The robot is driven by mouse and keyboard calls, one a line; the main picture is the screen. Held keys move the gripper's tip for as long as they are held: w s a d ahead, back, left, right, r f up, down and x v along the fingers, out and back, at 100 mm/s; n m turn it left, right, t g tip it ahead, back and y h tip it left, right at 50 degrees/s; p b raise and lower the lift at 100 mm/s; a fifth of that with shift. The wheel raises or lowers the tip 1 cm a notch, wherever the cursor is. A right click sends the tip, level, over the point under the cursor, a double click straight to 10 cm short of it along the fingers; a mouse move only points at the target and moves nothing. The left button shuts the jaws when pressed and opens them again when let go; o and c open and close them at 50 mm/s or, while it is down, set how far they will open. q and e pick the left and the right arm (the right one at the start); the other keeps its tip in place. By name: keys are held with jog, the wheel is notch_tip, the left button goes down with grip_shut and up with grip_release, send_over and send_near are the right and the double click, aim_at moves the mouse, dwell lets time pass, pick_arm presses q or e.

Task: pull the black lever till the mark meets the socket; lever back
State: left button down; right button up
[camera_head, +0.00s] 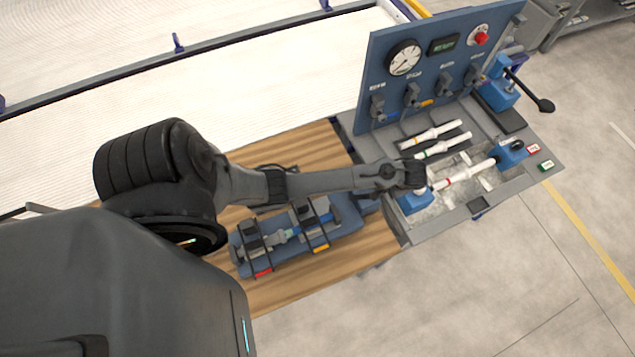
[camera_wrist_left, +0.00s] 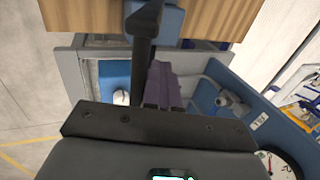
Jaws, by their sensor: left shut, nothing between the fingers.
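The black lever (camera_head: 530,90) with a round knob is at the far right in the head view, tilted out from a blue block (camera_head: 500,96) beside the panel. A white pipe (camera_head: 475,173) with a red mark (camera_head: 447,185) lies between the left blue socket (camera_head: 416,201) and the right blue socket (camera_head: 511,153). The red mark is a short way right of the left socket. My left gripper (camera_head: 413,174) is over the left socket, far from the lever, and partly hides the pipe's left end. In the wrist view its dark fingers (camera_wrist_left: 146,30) are together and empty. My right gripper is out of view.
A blue panel (camera_head: 377,72) with a gauge (camera_head: 404,57) and red button (camera_head: 481,38) stands behind the grey tray (camera_head: 428,232). Two more white pipes (camera_head: 432,134) lie behind. A blue fixture (camera_head: 285,255) with clamps sits on the wooden table (camera_head: 272,298).

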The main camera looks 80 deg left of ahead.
pick_arm(q)
jog(key=shift+d, duration=0.2)
jog(key=shift+w+d+f, duration=0.1)
jog(key=shift+d+f, duration=0.2)
jog(key=shift+d, duration=0.3)
jog(key=shift+w+d+f, duration=0.15)
jog(key=shift+d+f, duration=0.15)
jog(key=shift+d, duration=0.35)
jog(key=shift+w+d+f, duration=0.1)
jog(key=shift+d+f, duration=0.2)
jog(key=shift+d, duration=0.3)
jog(key=shift+d+f+b, duration=0.1)
jog(key=shift+d+b, duration=0.05)
jog(key=shift+b, duration=0.15)
jog(key=shift+w+d+f, duration=0.15)
jog(key=shift+d+f, duration=0.4)
jog(key=shift+d, duration=0.15)
jog(key=shift+d+f+b, duration=0.4)
jog(key=shift+d, duration=0.05)
jog(key=shift+w+d+f, duration=0.1)
jog(key=shift+d+f, duration=0.15)
jog(key=shift+d, duration=0.05)
